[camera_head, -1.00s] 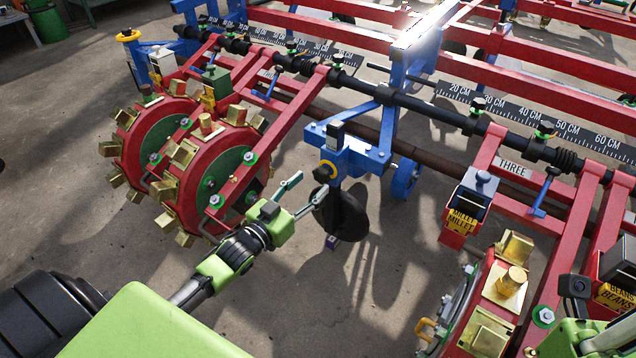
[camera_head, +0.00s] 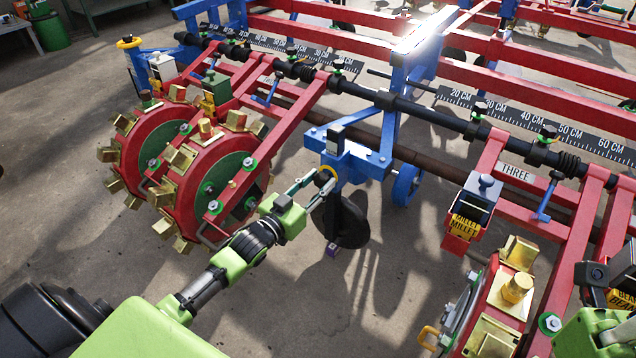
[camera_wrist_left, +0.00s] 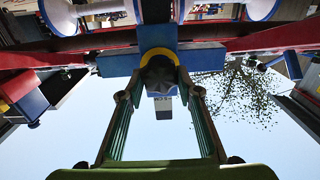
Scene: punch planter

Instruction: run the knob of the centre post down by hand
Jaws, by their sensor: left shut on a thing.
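The centre post (camera_head: 347,160) is a blue bracketed upright on the frame, with a yellow ring (camera_head: 329,171) near its lower front. Its dark knob (camera_head: 321,179) sits at that ring and is mostly covered by my fingers in the head view. In the left wrist view the black knob (camera_wrist_left: 160,72) lies between the fingertips, under the yellow ring. My left gripper (camera_head: 312,181) reaches in from the lower left and is shut on the knob. Part of my right arm shows at the lower right; its fingertips are hidden.
Red wheels with brass cups (camera_head: 215,185) stand close left of my left forearm. A small blue wheel (camera_head: 406,184) and a millet box (camera_head: 470,205) are to the right. Bare floor lies in front.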

